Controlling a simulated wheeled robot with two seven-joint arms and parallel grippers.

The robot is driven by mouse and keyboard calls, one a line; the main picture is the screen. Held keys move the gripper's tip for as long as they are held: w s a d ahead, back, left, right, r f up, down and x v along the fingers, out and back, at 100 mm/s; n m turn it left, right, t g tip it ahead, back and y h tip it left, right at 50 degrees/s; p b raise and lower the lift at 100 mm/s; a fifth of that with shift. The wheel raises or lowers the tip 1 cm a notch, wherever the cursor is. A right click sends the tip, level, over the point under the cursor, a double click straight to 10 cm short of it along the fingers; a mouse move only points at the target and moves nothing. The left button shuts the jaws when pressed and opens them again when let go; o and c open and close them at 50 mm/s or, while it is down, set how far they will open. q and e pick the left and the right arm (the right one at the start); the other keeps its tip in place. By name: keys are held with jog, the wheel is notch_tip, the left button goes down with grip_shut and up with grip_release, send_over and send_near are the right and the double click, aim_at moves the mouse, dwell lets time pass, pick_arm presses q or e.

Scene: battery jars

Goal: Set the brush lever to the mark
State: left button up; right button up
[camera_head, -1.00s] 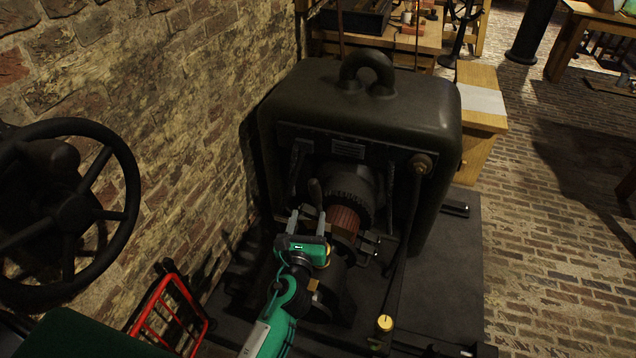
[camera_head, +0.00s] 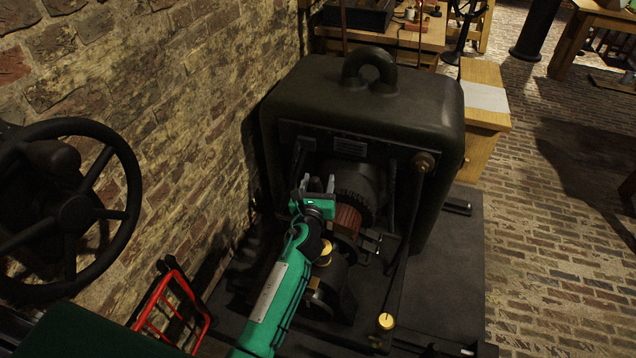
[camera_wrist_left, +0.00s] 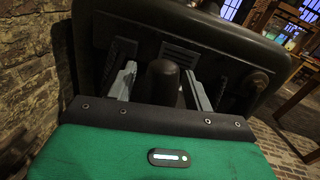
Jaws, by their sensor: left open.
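The dark machine (camera_head: 415,105) stands in the middle of the head view with its open front towards me. My left gripper (camera_head: 318,184) is in that front, by the copper-coloured drum (camera_head: 347,219). In the left wrist view, a dark, round-topped handle (camera_wrist_left: 163,80), which looks like the brush lever, stands between the two open grey fingers. A gap shows on each side of it near the tips. In the head view the gripper mostly hides this handle. I cannot make out the mark. My right gripper is not in view.
A tall rod (camera_head: 403,240) stands right of my left gripper, with a brass knob (camera_head: 386,321) in front. A black handwheel (camera_head: 70,215) and a red frame (camera_head: 172,308) are at left by the brick wall. The brick floor at right is largely clear.

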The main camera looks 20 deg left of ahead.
pick_arm(q)
jog(key=shift+c, duration=0.2)
